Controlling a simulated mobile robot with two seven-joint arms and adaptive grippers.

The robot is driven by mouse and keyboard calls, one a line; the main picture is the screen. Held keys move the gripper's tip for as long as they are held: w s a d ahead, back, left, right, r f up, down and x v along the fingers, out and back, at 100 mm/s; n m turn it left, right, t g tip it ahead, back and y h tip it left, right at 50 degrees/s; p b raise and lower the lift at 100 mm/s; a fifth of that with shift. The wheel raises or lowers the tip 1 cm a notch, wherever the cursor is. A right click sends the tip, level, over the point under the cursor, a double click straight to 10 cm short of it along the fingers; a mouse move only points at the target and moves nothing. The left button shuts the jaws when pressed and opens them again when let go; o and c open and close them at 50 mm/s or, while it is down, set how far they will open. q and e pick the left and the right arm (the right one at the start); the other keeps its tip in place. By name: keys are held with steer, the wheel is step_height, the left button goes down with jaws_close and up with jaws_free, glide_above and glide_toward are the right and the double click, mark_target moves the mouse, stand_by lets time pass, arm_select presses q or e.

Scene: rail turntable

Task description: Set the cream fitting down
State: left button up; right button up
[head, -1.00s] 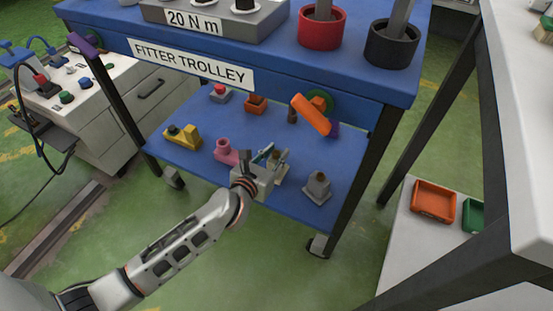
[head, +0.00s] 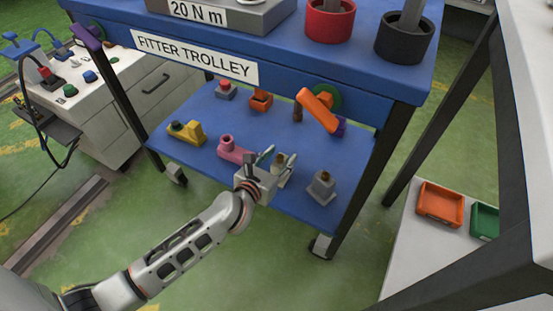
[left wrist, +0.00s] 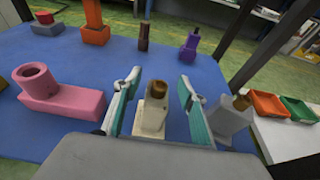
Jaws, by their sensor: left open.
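The cream fitting (left wrist: 152,116), a pale block with a brown top, stands upright on the trolley's blue lower shelf (head: 208,116). In the left wrist view it is between the two teal-lined fingers of my left gripper (left wrist: 158,98), with a gap showing on each side. In the head view the left gripper (head: 277,158) is low over the front of the shelf, open, and partly hides the cream fitting (head: 281,175). My right gripper is not in view.
A pink fitting (left wrist: 62,98) lies close left of the gripper and a grey fitting (left wrist: 229,118) close right. Yellow (head: 187,132), orange (head: 261,100) and purple (left wrist: 190,46) fittings stand further off. The trolley's upper deck (head: 285,68) overhangs the shelf.

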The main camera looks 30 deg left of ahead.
arm_select(q)
steer(key=shift+s+r, duration=0.15)
steer(key=shift+r, duration=0.05)
steer(key=p+v, duration=0.3)
steer(key=v, duration=0.8)
steer(key=shift+s, duration=0.35)
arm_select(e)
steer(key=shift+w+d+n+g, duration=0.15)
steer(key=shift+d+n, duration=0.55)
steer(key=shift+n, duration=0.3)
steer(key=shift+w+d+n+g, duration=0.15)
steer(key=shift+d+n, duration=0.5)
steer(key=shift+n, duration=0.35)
arm_select(q)
steer(key=shift+r, duration=0.1)
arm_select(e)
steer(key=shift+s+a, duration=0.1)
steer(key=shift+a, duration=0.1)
